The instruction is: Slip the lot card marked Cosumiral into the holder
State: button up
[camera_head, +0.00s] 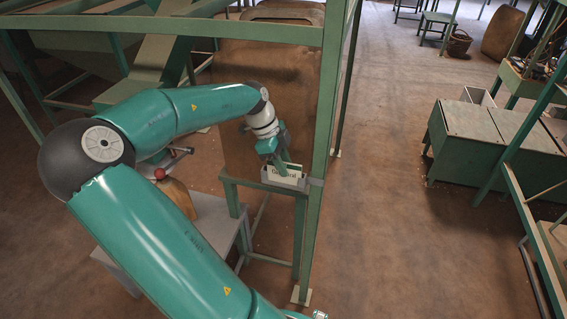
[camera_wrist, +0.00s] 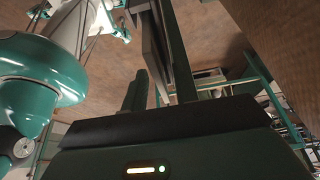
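A pale card (camera_head: 292,173) shows at the holder on a green stand, its lettering partly covered; I read "Co" and "ral". The grey holder (camera_head: 285,184) sits on top of the stand, beside a green post. The card's lower edge is at the holder, but I cannot tell how deep it sits. My gripper (camera_head: 281,166) is at the card, with a finger across its front. In the wrist view, my gripper's fingers (camera_wrist: 158,80) stand on either side of a thin dark plate, perhaps the card edge-on. Whether they press on it is unclear.
A green post (camera_head: 326,110) rises just right of the holder. A low grey table (camera_head: 215,222) with a brown block (camera_head: 178,197) and a red-knobbed lever (camera_head: 160,173) stands left. Green bins (camera_head: 465,135) stand at right. The brown floor between is clear.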

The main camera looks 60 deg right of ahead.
jog(key=v, duration=0.8)
jog(key=shift+r, duration=0.3)
jog(key=w+a+f+n+t+y, duration=0.1)
jog(key=w+a+f+n+t, duration=0.1)
jog(key=w+a+n, duration=0.5)
jog(key=w+a+f+n+t+y, duration=0.2)
jog(key=a+n+t, duration=0.1)
jog(key=a+n, duration=0.8)
jog(key=s+a+r+n+t, duration=0.1)
jog(key=a+r+n, duration=0.1)
jog(key=a+n, duration=0.3)
jog(key=s+a+r+n+t+h, duration=0.1)
jog(key=a+n, duration=0.4)
jog(key=a, duration=0.6)
jog(key=s+a+r+n+t+h, duration=0.1)
jog(key=s+a+r+n+t, duration=0.1)
jog(key=a+r+n, duration=0.3)
jog(key=a+n+t, duration=0.1)
jog(key=a, duration=0.2)
jog(key=shift+a, duration=0.2)
jog(key=shift+s+r, duration=0.1)
jog(key=shift+s, duration=0.05)
